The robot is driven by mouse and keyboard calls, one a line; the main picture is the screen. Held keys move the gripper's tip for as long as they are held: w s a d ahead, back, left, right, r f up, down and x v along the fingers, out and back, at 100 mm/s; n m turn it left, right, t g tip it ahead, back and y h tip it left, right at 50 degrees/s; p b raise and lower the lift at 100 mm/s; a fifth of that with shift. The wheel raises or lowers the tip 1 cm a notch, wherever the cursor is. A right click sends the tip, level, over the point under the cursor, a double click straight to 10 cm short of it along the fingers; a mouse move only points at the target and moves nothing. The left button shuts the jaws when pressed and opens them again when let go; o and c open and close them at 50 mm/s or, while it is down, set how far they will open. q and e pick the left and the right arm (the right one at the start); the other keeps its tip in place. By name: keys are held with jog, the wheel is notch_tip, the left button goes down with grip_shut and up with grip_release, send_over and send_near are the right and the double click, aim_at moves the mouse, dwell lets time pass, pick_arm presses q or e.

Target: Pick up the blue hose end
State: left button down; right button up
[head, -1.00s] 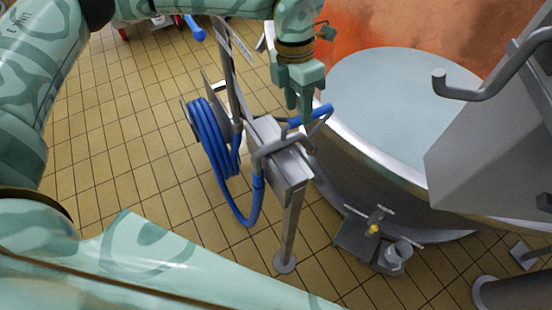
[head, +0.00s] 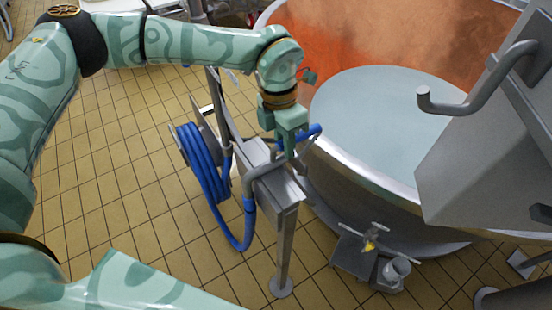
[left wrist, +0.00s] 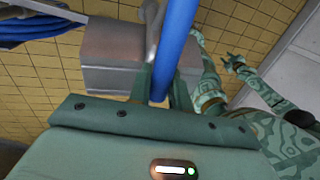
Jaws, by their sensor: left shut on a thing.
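The blue hose end (head: 313,131) sticks out to the right at the top of the steel stand. My left gripper (head: 289,152) reaches down from above and is shut on the hose end near the stand's top bracket. In the left wrist view, the blue hose (left wrist: 172,45) runs between the two green fingers (left wrist: 160,88). The hose's coiled part (head: 203,165) hangs on the left side of the stand. My right gripper does not show in the head view; a small green gripper-like part (left wrist: 235,65) shows in the left wrist view, its jaws unclear.
The steel stand (head: 281,195) has a grey box-like top and a round foot on the tiled floor. A large copper vat (head: 400,35) with a steel rim is close on the right. A grey bent pipe (head: 480,85) juts out at the far right. Tiled floor (head: 120,190) is open on the left.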

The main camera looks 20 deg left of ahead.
pick_arm(q)
jog(key=shift+r, duration=1.3)
jog(key=s+r+p, duration=0.2)
jog(key=s+r, duration=0.8)
jog(key=s, duration=0.4)
jog(key=shift+d+r, duration=0.25)
